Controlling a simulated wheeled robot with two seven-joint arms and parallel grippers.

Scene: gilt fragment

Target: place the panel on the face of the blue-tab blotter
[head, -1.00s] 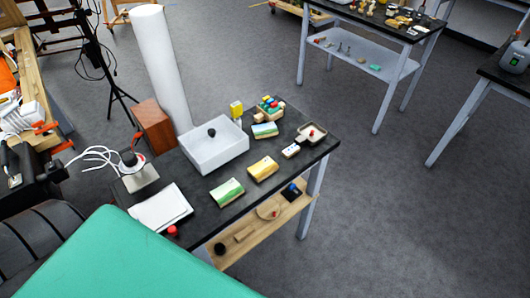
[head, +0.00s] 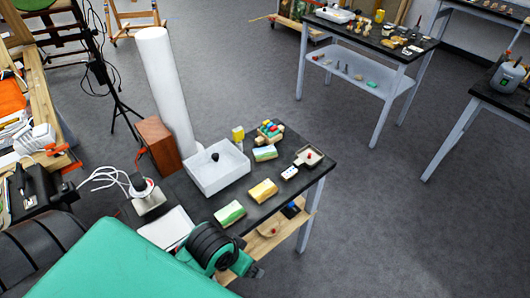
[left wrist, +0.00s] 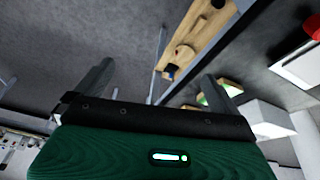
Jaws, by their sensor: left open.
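Small painted panels lie on the black table: a green and cream one (head: 229,213), a yellow one (head: 262,191), and another green and cream one (head: 265,153). I cannot tell which is the task's panel. White flat sheets (head: 166,228) lie at the table's near left, partly hidden by my arm; no blue tab shows there, and I cannot tell whether they are the blotter. My left arm reaches over the table's near edge. In the left wrist view my left gripper (left wrist: 157,82) is open, with nothing between its fingers. My right gripper is out of view.
A white tray (head: 204,179) holding a dark ball stands mid-table, with a block rack (head: 270,132) behind. A small handled tray (head: 309,157) lies at the right. A white column (head: 165,90) and brown box (head: 158,146) stand behind. A wooden shelf (head: 284,238) is below the top.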

